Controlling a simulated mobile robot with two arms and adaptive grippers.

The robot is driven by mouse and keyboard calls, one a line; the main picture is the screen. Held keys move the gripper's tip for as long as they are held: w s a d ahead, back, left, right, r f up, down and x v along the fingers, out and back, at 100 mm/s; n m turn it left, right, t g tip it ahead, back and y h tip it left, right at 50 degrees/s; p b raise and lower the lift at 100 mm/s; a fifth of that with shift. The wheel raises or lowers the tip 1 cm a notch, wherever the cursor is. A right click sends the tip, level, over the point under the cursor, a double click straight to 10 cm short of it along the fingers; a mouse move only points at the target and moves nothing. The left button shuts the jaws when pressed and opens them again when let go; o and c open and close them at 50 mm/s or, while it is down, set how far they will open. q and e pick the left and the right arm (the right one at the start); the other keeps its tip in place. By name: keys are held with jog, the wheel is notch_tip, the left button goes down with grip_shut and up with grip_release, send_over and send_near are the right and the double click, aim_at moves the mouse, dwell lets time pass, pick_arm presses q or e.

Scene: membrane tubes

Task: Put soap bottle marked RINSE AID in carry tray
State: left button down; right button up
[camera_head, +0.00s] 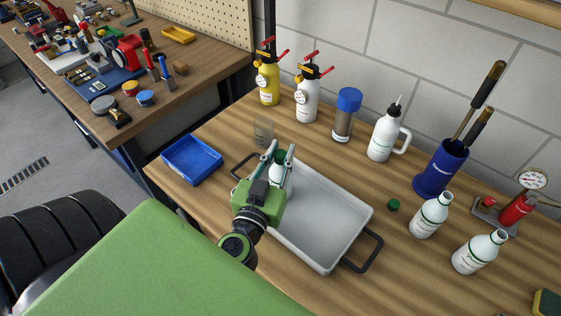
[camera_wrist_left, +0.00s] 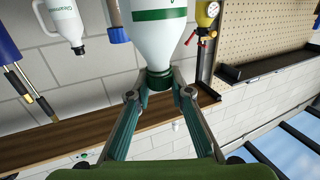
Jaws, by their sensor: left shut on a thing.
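My left gripper (camera_head: 278,154) is shut on a white soap bottle (camera_head: 279,177) at the left end of the pale grey carry tray (camera_head: 318,256). In the left wrist view the gripper (camera_wrist_left: 160,84) clasps the dark green neck of this bottle (camera_wrist_left: 158,40), which has a white body and a green band. Its label cannot be read there. I cannot tell whether the bottle touches the tray floor. The tray has black handles and its visible floor is otherwise bare. Two similar white bottles, one (camera_head: 430,215) nearer the tray and one (camera_head: 479,252) farther right, stand on the table. My right gripper is not in view.
A blue bin (camera_head: 192,160) lies left of the tray. A loose green cap (camera_head: 393,204) lies right of it. Behind stand yellow (camera_head: 267,83) and white (camera_head: 306,102) spray bottles, a blue-capped cylinder (camera_head: 345,117), a white squirt bottle (camera_head: 384,138) and a blue brush holder (camera_head: 440,170).

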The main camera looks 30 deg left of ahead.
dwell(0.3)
pick_arm(q)
jog(key=c, duration=1.8)
grip_release()
jog(key=shift+f, duration=0.2)
jog(key=shift+c, duration=0.2)
jog(key=shift+r, duration=0.1)
jog(key=b+v, duration=0.2)
jog(key=v, duration=1)
jog(key=shift+r, duration=0.1)
